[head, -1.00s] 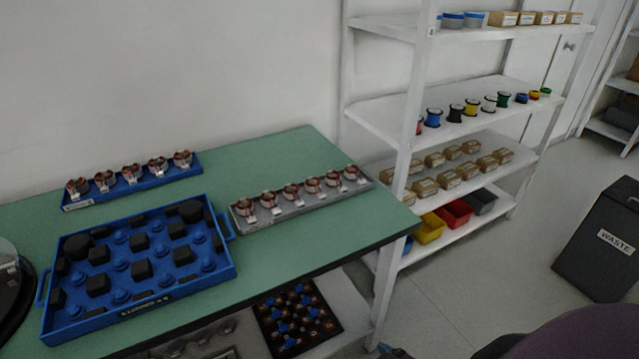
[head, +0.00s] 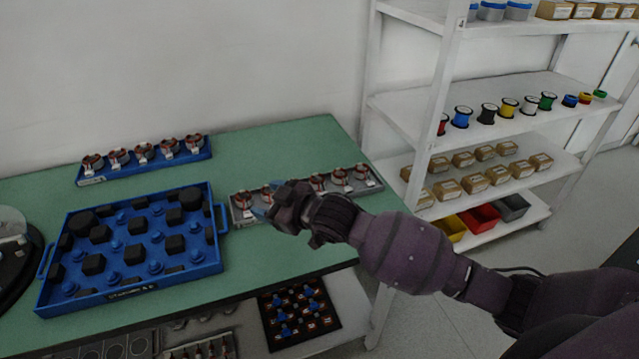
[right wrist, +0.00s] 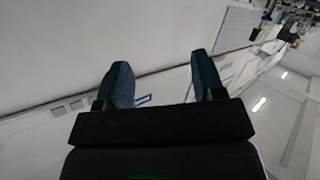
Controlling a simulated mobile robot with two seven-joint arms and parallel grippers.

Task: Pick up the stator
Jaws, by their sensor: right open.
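Several copper-wound stators stand in a row on the grey tray (head: 236,222) at the right of the green table; the leftmost stator (head: 243,201) shows clear. More stators (head: 145,152) stand in the narrow blue tray (head: 92,181) at the back left. My right gripper (head: 262,214) is in front of the grey tray in the head view and hides some of its middle stators. In the right wrist view its two fingers (right wrist: 163,85) are apart with nothing between them. I cannot tell its height above the tray. My left gripper is not in view.
A large blue tray (head: 215,262) with black blocks and blue pegs fills the table's left front. A white shelf rack (head: 450,90) with spools and boxes stands at the right. The green table (head: 290,150) is bare behind the grey tray.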

